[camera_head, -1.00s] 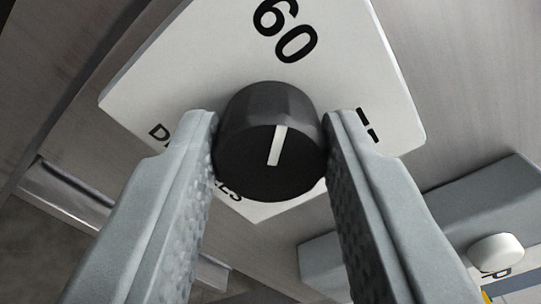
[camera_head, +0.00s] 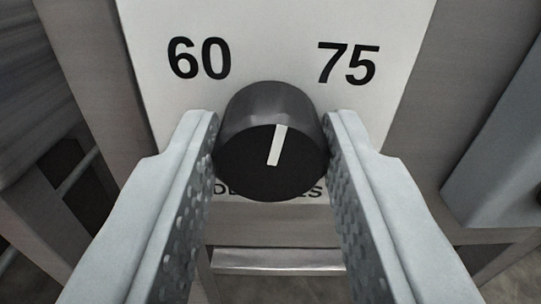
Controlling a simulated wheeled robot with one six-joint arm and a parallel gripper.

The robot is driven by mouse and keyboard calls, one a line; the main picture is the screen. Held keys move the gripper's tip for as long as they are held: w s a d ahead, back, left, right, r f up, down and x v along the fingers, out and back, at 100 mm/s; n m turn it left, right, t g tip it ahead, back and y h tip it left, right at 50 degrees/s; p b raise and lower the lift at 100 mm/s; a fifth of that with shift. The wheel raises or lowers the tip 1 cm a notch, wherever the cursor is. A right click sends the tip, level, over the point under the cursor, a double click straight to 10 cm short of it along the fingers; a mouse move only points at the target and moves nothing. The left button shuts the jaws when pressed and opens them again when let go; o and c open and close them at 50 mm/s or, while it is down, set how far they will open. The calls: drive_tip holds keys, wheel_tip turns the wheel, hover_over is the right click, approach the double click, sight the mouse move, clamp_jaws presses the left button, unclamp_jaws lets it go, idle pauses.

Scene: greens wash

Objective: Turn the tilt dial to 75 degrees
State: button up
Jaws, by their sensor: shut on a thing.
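The tilt dial is a black round knob (camera_head: 270,145) with a white pointer line (camera_head: 277,146). It stands on a white plate (camera_head: 272,40) marked 60 at upper left and 75 at upper right. The pointer line points up and slightly right, between the two numbers. My gripper (camera_head: 271,122) is shut on the knob, one finger on its left side and one on its right. Lettering below the knob is partly hidden by the knob and fingers.
The plate is fixed to a grey panel (camera_head: 440,110). A grey block (camera_head: 500,150) stands at the right, clear of my fingers. A pale horizontal bar (camera_head: 275,259) lies below the plate.

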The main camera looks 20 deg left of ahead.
drive_tip(key=m, duration=0.3)
drive_tip(key=shift+m, duration=0.4)
drive_tip(key=shift+d+m, duration=0.1)
drive_tip(key=shift+m, duration=1.6)
drive_tip(key=o, duration=1)
drive_tip(key=v, duration=1.7)
drive_tip(key=shift+s+d, duration=0.15)
